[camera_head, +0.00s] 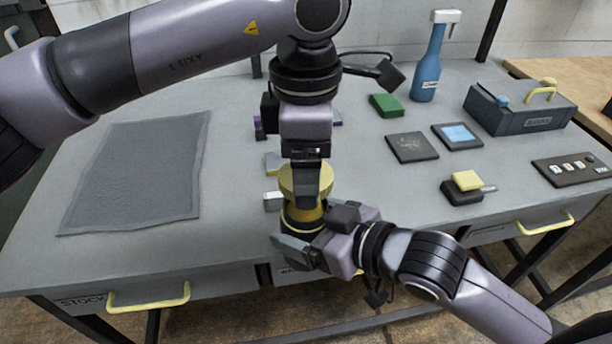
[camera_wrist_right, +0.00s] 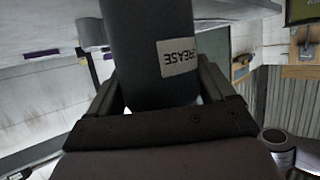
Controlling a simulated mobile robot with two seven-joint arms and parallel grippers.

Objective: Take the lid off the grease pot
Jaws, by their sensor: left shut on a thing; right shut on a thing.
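The grease pot (camera_wrist_right: 148,45) is dark, with a white "GREASE" label, and stands between the fingers of my right gripper (camera_wrist_right: 160,88) in the right wrist view. My right gripper is shut on the pot near the front edge of the bench. The yellow lid (camera_head: 291,182) shows above the pot in the head view. My left gripper (camera_head: 306,196) points down from above and is shut on the lid. Its fingers hide part of the lid, and I cannot tell whether lid and pot still touch. The pot's lower part is mostly hidden by my right gripper.
A grey mat (camera_head: 135,172) lies at left. A blue bottle (camera_head: 428,70), green block (camera_head: 386,105), dark toolbox (camera_head: 522,108), flat square plates (camera_head: 412,147) and a yellow-topped block (camera_head: 466,181) stand at right. Small items lie behind the pot. Drawer handles (camera_head: 150,300) jut from the front.

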